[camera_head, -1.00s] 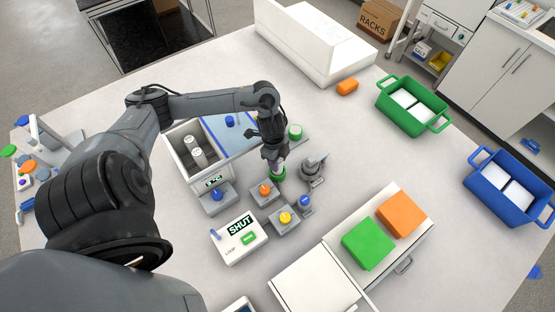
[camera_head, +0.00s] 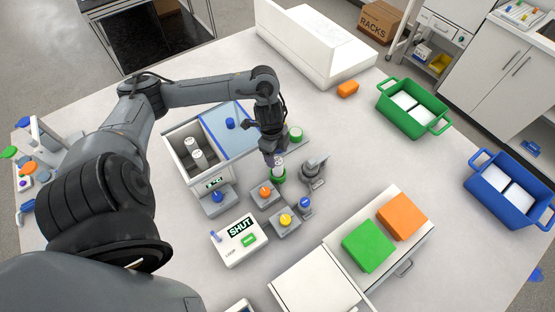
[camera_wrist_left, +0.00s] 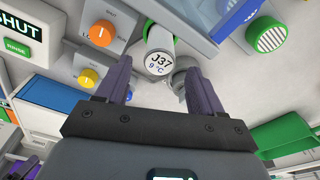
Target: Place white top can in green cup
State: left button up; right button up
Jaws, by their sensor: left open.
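The white top can (camera_head: 279,165) stands upright in the green cup (camera_head: 278,178) on the table; its lower part is hidden by the cup. In the left wrist view its white top (camera_wrist_left: 160,64) reads J37, 9 °C, and a bit of green cup shows behind it. My left gripper (camera_head: 269,158) is just above and beside the can. In the left wrist view its two purple fingers (camera_wrist_left: 160,88) are spread apart, the can's top beyond and between their tips, with nothing held.
An open-topped bath (camera_head: 172,152) with two similar cans (camera_head: 195,146) and a blue lid (camera_head: 235,140) lies left of the cup. Knob blocks with orange (camera_head: 265,189), yellow (camera_head: 286,218) and blue (camera_head: 305,201) knobs stand in front. A grey clamp-like fixture (camera_head: 314,166) is close on the right.

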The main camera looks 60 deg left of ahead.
pick_arm(q)
jog(key=r, duration=0.5)
jog(key=shift+s+a+r, duration=0.15)
jog(key=shift+a+r, duration=0.15)
jog(key=shift+a, duration=0.05)
jog(key=w+d+f+t+h, duration=0.1)
jog(key=d+t, duration=0.1)
jog(key=d, duration=0.6)
jog(key=w+d+f+t, duration=0.1)
jog(key=w+d+t, duration=0.15)
jog(key=d, duration=0.65)
jog(key=w+d+f+t+h, duration=0.1)
jog(key=d+f+t, duration=0.1)
jog(key=d, duration=0.6)
jog(key=s+a+n+g+y, duration=0.2)
jog(key=s+n+g+y, duration=0.1)
jog(key=s+n, duration=0.6)
jog(key=s, duration=0.4)
jog(key=shift+s+a+n+g+p, duration=0.15)
jog(key=shift+n+g+p, duration=0.15)
jog(key=shift+n+g, duration=0.1)
